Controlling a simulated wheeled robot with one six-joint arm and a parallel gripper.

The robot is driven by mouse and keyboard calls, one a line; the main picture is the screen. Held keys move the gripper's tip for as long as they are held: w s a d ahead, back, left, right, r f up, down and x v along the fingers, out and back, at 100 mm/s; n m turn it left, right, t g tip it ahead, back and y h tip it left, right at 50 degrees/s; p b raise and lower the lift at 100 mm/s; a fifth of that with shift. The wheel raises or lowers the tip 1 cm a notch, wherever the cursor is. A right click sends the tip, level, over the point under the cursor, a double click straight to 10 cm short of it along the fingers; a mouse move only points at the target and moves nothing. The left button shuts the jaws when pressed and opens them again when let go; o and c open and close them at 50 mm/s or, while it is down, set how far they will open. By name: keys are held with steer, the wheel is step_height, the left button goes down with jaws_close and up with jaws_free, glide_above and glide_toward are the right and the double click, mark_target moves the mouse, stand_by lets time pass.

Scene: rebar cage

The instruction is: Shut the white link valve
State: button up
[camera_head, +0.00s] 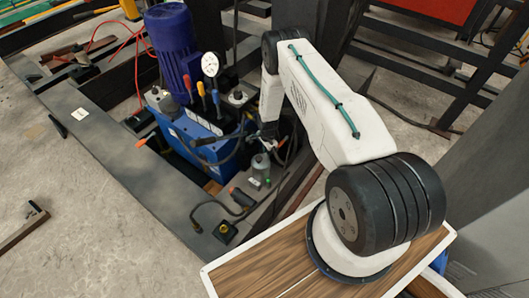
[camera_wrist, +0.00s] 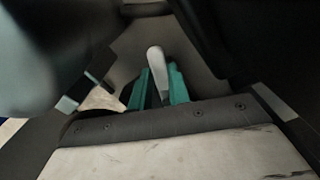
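The white lever (camera_wrist: 157,62) of the link valve shows in the wrist view, its rounded end pointing up in the picture. The two teal fingers of my gripper (camera_wrist: 159,86) stand close on either side of it. The fingers are a narrow gap apart with the lever between them; whether both touch it I cannot tell. In the head view my gripper (camera_head: 268,138) is down at the right side of the blue hydraulic unit (camera_head: 200,137). The lever and valve body are too small and covered to make out there.
A purple motor (camera_head: 172,45) and a round gauge (camera_head: 210,65) stand on the unit. Several coloured-handled levers (camera_head: 201,90) and black hoses (camera_head: 235,140) are close to my gripper. A dark steel beam (camera_head: 110,165) runs along the left. Bare floor lies beyond it.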

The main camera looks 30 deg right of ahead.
steer(key=o, duration=0.3)
